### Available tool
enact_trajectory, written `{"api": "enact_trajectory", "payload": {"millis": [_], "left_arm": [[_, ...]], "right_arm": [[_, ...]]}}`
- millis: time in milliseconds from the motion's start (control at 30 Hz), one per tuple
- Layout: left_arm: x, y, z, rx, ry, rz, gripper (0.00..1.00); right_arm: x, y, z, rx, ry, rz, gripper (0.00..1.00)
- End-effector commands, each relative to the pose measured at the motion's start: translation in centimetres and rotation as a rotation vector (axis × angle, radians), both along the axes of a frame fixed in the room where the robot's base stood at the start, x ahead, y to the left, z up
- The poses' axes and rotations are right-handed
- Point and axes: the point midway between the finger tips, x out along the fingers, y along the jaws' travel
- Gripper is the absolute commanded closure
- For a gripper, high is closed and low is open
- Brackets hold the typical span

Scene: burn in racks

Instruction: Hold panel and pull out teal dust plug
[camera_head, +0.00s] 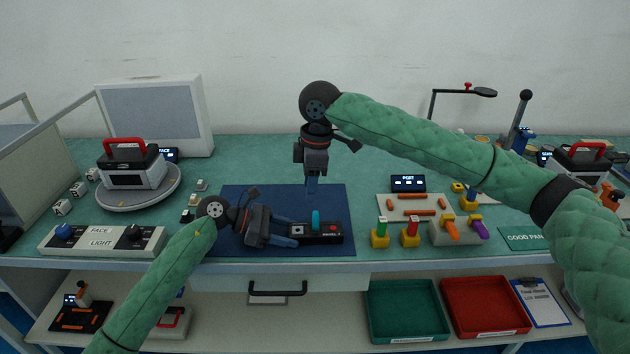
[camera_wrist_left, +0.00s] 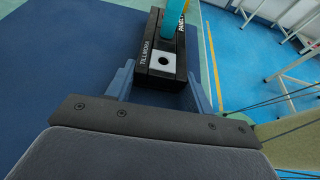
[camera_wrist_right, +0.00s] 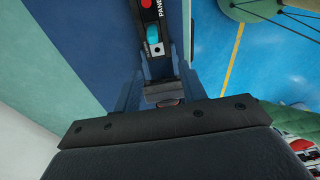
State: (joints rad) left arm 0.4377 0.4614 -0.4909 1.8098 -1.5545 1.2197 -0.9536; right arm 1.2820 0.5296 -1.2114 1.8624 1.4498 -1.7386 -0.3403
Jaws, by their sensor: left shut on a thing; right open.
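A black panel (camera_head: 328,238) with white lettering lies on the dark blue mat (camera_head: 330,200) near the table's front edge. A teal dust plug (camera_head: 316,219) stands up from its top. My left gripper (camera_head: 293,237) is shut on the panel's left end. In the left wrist view the fingers lie on both sides of the panel (camera_wrist_left: 165,58), with the teal plug (camera_wrist_left: 174,14) beyond. My right gripper (camera_head: 312,190) is open and empty, pointing down above the mat, behind and above the plug. In the right wrist view the teal plug (camera_wrist_right: 152,33) lies beyond the fingertips, not between them.
Yellow blocks with coloured handles (camera_head: 410,235) and an orange-rod tray (camera_head: 408,207) stand right of the mat. A switch box (camera_head: 103,240) and a round turntable (camera_head: 140,195) are at left. Green and red bins (camera_head: 405,310) sit on the lower shelf. The mat behind the panel is clear.

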Motion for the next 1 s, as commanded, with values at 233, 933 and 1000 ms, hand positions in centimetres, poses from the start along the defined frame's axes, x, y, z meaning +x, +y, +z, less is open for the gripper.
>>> {"api": "enact_trajectory", "payload": {"millis": [233,933,1000], "left_arm": [[0.0,0.0,0.0,0.000,0.000,0.000,0.76],[0.0,0.0,0.0,0.000,0.000,0.000,0.76],[0.0,0.0,0.0,0.000,0.000,0.000,0.76]], "right_arm": [[0.5,-0.9,0.3,-0.097,-0.024,-0.029,0.58],[0.5,-1.1,-7.5,-0.115,-0.026,-0.036,0.58],[0.5,-1.1,-8.6,-0.116,-0.026,-0.036,0.58]]}}
